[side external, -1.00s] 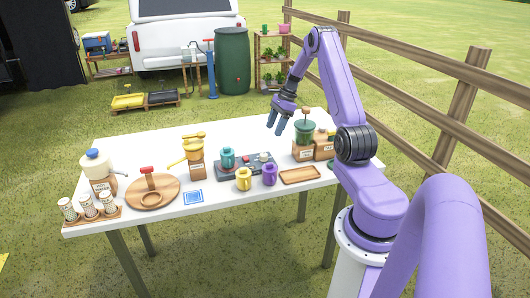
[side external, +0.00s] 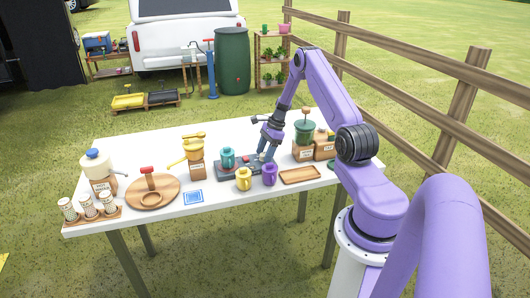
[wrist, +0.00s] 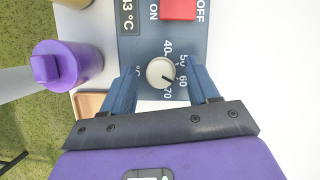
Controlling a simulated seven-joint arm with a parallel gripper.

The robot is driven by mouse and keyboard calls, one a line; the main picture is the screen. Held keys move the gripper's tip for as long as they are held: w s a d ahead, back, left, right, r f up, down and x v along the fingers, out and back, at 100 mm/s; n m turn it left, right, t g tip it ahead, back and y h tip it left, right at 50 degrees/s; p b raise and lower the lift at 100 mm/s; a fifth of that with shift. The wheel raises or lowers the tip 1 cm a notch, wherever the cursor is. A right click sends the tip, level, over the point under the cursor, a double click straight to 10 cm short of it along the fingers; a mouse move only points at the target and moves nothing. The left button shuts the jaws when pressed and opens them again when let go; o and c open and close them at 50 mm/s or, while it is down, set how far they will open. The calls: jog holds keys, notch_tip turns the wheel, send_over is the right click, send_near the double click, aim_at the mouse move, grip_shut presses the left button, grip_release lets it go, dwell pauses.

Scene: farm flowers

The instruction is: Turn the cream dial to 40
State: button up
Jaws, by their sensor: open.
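The cream dial (wrist: 160,72) sits on a dark grey panel (wrist: 128,50) with the marks 40, 50, 60 and 70 around it. Its dark pointer line appears directed toward the 70 side in the wrist view. My gripper (wrist: 163,82) is open, with one blue finger on each side of the dial; I cannot tell whether they touch it. In the side view my gripper (side external: 267,155) is low at the right end of the panel (side external: 228,174), and the dial is hidden behind the fingers.
A red ON/OFF switch (wrist: 180,8) and a °C display (wrist: 127,12) are on the panel. A wooden tray (side external: 300,175) lies at right.

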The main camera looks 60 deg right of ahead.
jog(key=c, duration=1)
jog(key=shift+n, duration=0.4)
jog(key=n, duration=0.2)
jog(key=n+g, duration=0.1)
jog(key=n, duration=0.1)
jog(key=shift+w+g+y, duration=0.15)
jog(key=shift+g+y, duration=0.15)
jog(key=shift+y, duration=0.1)
jog(key=n+g, duration=0.2)
jog(key=n, duration=0.3)
jog(key=shift+w, duration=0.15)
jog(key=n+g, duration=0.1)
jog(key=n, duration=0.2)
jog(key=n+g+h, duration=0.1)
jog(key=n, duration=0.1)
jog(key=shift+w+n, duration=0.1)
jog(key=shift+n, duration=0.3)
jog(key=n, duration=0.2)
jog(key=n+g+h, duration=0.1)
jog(key=n, duration=0.1)
jog(key=shift+a+n+h, duration=0.1)
jog(key=shift+n+h, duration=0.2)
jog(key=shift+n, duration=0.1)
jog(key=o, duration=1)
